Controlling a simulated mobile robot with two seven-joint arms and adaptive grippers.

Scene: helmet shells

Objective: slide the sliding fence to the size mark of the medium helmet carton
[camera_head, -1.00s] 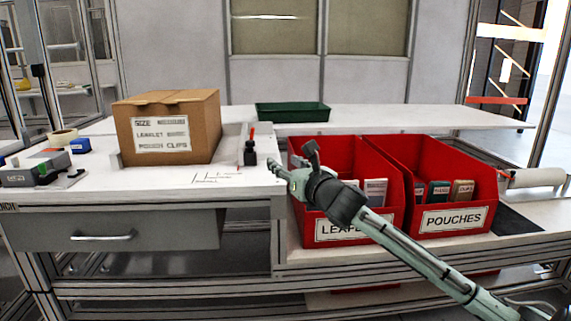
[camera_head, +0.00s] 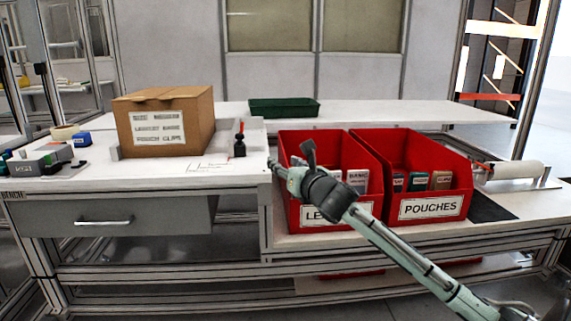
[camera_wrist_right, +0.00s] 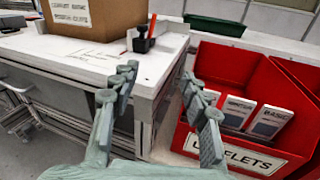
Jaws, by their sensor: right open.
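The medium helmet carton (camera_head: 165,122) is a brown box with a white size label, upright on the bench top at left. A pale upright plate beside its right side looks like the sliding fence (camera_head: 226,134); a black knob-like part (camera_head: 239,147) with a red tip stands there. It also shows in the wrist view (camera_wrist_right: 143,43). Thin dark and red lines (camera_head: 205,165) on the bench top in front look like size marks; their lettering is unreadable. My right gripper (camera_head: 288,160) is open and empty, right of the bench's corner and apart from the fence. My left gripper is out of view.
Two red bins, one labelled leaflets (camera_head: 318,217) and one pouches (camera_head: 430,208), stand right of the bench corner, close to my right arm. A green tray (camera_head: 284,108) sits behind. Small tools (camera_head: 45,163) lie at far left. The bench front is clear.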

